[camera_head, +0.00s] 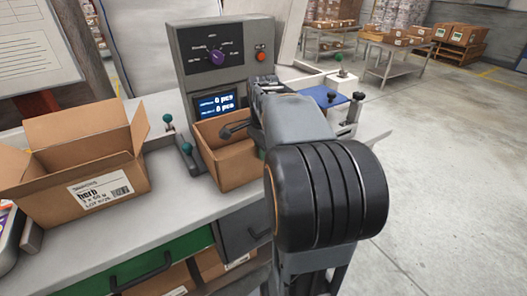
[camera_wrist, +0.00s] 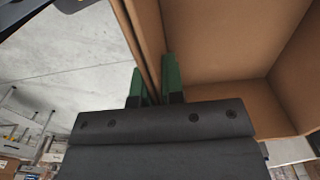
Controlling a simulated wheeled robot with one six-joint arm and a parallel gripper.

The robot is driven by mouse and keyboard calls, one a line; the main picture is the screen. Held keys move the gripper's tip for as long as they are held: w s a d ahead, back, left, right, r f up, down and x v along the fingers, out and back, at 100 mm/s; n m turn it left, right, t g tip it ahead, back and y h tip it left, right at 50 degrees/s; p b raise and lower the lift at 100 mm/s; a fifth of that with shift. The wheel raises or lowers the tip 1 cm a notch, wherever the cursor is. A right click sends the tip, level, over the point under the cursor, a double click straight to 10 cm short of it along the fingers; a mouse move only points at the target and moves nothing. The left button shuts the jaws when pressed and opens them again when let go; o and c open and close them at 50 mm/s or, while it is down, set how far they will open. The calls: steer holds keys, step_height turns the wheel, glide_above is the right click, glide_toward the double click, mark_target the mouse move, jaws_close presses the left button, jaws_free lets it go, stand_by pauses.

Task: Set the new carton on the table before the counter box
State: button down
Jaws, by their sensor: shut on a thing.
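The new carton (camera_head: 240,168) is a small open brown box on the table (camera_head: 165,215), right before the grey counter box (camera_head: 213,50) with its lit display, knob and red button. My gripper is mostly hidden behind my arm in the head view. In the wrist view my gripper (camera_wrist: 154,88) is shut with its green fingers on either side of one wall of the carton (camera_wrist: 225,45). The carton's visible inside is empty. I cannot tell whether its bottom fully touches the table.
A larger open carton (camera_head: 100,195) with a "herb" label stands left on the table. A blue plate (camera_head: 338,102) lies to the right. Open floor (camera_head: 445,150) is at right.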

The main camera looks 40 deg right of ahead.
steer(key=shift+f, duration=0.2)
steer(key=c, duration=1.2)
jaws_free()
step_height(320, 180, up, 12)
steer(key=p, duration=0.2)
steer(key=shift+r+p, duration=0.2)
steer(key=shift+p, duration=0.2)
